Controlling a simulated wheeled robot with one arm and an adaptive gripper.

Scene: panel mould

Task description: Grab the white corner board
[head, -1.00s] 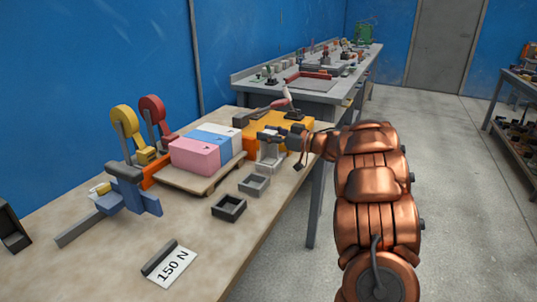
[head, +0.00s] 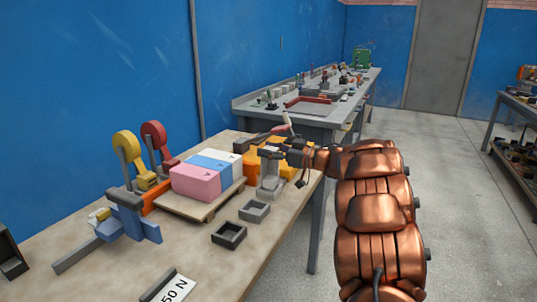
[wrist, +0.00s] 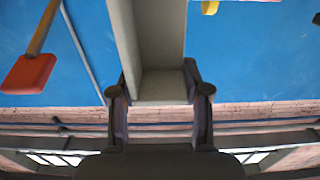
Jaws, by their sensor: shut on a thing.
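The white corner board (head: 268,183) looks like a pale grey-white angled piece at the right edge of the near bench, in front of the orange block. My gripper (head: 273,152) is at its upper part, shut on it. In the wrist view the board (wrist: 157,45) runs up between the two fingers of my gripper (wrist: 159,95), with an upright wall and a flat face near the fingertips. In the head view the fingers hide part of its top. I cannot tell whether its lower end touches the bench.
Pink (head: 195,182), blue and white blocks sit on a wooden board left of the gripper. An orange block (head: 255,162) is close behind. Two small open trays (head: 229,235) lie in front. A blue clamp-like fixture (head: 127,215) stands left.

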